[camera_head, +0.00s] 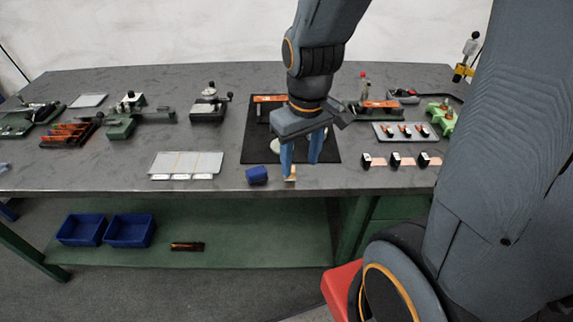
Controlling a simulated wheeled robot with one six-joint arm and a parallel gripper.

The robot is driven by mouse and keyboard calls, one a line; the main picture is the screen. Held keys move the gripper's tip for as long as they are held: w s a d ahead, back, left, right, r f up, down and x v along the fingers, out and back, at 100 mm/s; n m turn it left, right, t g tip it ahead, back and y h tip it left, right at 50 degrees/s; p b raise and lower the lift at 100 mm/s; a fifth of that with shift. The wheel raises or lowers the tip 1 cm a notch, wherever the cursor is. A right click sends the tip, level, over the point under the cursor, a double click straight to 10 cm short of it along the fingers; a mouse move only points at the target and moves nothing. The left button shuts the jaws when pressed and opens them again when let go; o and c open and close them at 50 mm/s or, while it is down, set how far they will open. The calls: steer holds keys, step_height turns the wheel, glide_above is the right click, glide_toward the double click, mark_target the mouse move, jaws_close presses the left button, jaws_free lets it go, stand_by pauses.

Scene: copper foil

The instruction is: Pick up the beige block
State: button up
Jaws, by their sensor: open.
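The beige block (291,173) stands near the front edge of the grey workbench (100,182). It is small and partly hidden by a finger of my gripper. My gripper (301,172) points down over the front of the bench, with its two blue fingers apart. The left finger's tip is right at the block, and the right finger is to the right of it. I cannot tell whether the finger touches the block or is only in front of it.
A dark blue block (257,175) lies just left of the beige block. A black mat (257,143) is behind my gripper. A pale tray (187,164) lies to the left, and copper strips with black pieces (396,161) lie to the right. Blue bins (129,231) stand on the lower shelf.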

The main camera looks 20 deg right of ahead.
steer(key=w+n, duration=0.2)
steer(key=n, duration=0.1)
steer(key=w+f+n+b, duration=0.1)
steer(key=w+n, duration=0.1)
steer(key=n, duration=0.1)
steer(key=w+f+n+g, duration=0.1)
steer(key=w+n, duration=0.1)
steer(key=n, duration=0.1)
steer(key=shift+w+d+f+n, duration=0.15)
steer(key=shift+w+d+n, duration=0.05)
steer(key=shift+n, duration=0.2)
steer(key=shift+w+f+n+b, duration=0.25)
steer(key=shift+w+n, duration=0.2)
steer(key=shift+n, duration=0.45)
steer(key=shift+f, duration=0.5)
steer(key=shift+w+f+p, duration=0.2)
steer(key=shift+f+p, duration=0.7)
steer(key=shift+f, duration=2.4)
steer(key=c, duration=1.1)
